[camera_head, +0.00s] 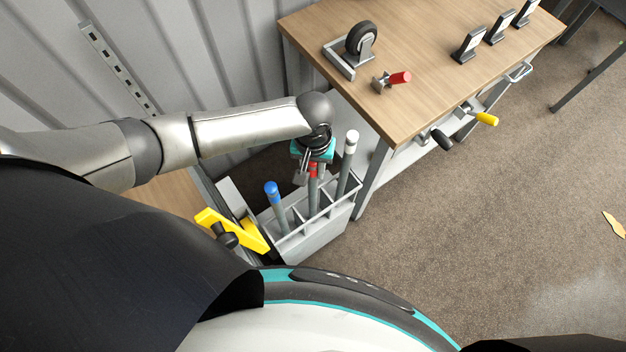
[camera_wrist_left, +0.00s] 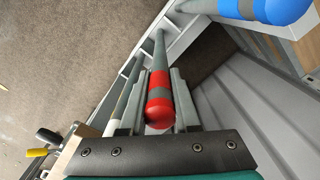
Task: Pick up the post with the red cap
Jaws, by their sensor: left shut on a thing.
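The post with the red cap (camera_head: 313,187) stands upright in a slot of the grey divided rack (camera_head: 318,238), its lower part hidden by the rack wall. In the left wrist view the red-capped post (camera_wrist_left: 159,95) lies between the two fingers of my left gripper (camera_wrist_left: 157,100). A post with a blue cap (camera_head: 272,188) and one with a white cap (camera_head: 351,138) stand on either side in the same rack. My right gripper is not in view.
A wooden-topped workbench (camera_head: 420,85) stands close behind and right of the rack, carrying a caster wheel (camera_head: 361,40) and a red-handled clamp (camera_head: 398,78). A yellow bracket (camera_head: 232,230) is left of the rack. A corrugated wall (camera_head: 200,50) is behind my arm. The right floor is mostly clear.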

